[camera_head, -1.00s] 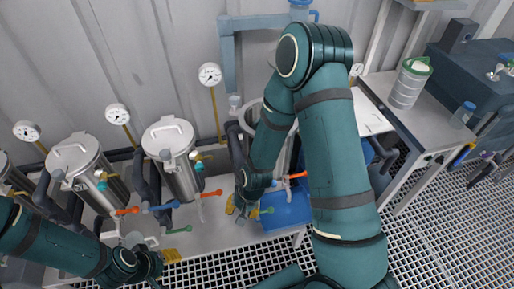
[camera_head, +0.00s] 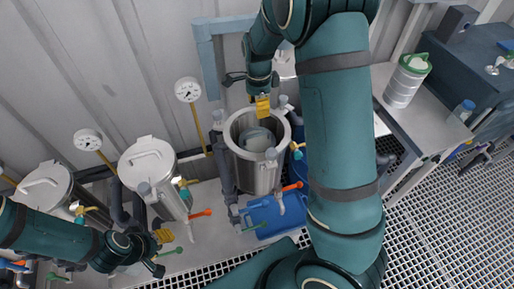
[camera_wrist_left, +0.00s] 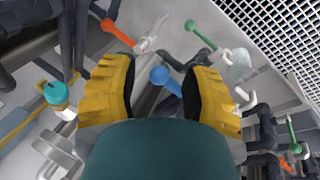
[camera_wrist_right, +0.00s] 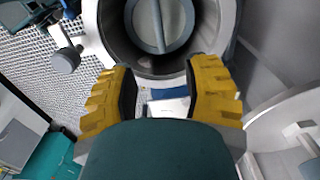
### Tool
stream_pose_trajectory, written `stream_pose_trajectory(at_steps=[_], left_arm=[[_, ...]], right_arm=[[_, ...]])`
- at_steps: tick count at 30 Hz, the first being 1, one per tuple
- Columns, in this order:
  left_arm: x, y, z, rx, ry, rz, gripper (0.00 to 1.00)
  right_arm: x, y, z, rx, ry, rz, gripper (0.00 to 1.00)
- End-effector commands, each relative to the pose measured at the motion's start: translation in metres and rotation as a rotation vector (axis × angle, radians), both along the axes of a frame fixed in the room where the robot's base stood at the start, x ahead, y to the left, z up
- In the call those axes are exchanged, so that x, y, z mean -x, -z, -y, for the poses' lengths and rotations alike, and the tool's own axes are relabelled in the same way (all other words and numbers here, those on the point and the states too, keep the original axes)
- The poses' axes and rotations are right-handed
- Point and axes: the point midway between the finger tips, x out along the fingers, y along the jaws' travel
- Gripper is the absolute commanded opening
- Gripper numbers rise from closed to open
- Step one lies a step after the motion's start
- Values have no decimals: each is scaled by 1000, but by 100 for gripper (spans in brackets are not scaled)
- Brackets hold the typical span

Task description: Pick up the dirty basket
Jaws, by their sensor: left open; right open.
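The open metal vessel (camera_head: 254,176) stands right of two lidded vessels. Inside it sits a grey round basket (camera_head: 257,137) with a bar across its top. In the right wrist view the basket (camera_wrist_right: 160,25) and its bar lie inside the vessel's dark rim at the top. My right gripper (camera_head: 262,108) is open and empty above the vessel's far rim, apart from the basket. Its yellow fingers (camera_wrist_right: 160,90) are spread. My left gripper (camera_head: 163,250) is open at the lower left; its fingers (camera_wrist_left: 162,88) hold nothing. How dirty the basket is, I cannot tell.
Two lidded vessels (camera_head: 150,165) (camera_head: 46,192) stand at the left, with gauges (camera_head: 188,89) behind. A blue container (camera_head: 275,215) lies in front. A bench with a green-lidded canister (camera_head: 408,80) stands at the right.

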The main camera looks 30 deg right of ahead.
Motion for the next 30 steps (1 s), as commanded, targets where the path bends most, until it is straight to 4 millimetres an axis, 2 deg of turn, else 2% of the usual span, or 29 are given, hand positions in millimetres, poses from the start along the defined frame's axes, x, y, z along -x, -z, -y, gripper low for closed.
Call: stream_pose_trajectory(at_steps=[4, 12, 15, 23, 30], left_arm=[[0, 3, 0, -1, -1, -1, 47], [0, 12, 0, -3, -1, -2, 47], [0, 14, 0, -3, -1, -2, 47], [0, 15, 0, -3, -1, -1, 47], [0, 20, 1, -4, 0, -2, 47]], right_arm=[[1, 14, 0, 0, 1, -4, 48], [1, 65, 0, 0, 1, -5, 48], [1, 78, 0, -1, 0, -4, 48], [0, 91, -1, -1, -1, -2, 48], [-1, 122, -3, -1, 0, -3, 48]])
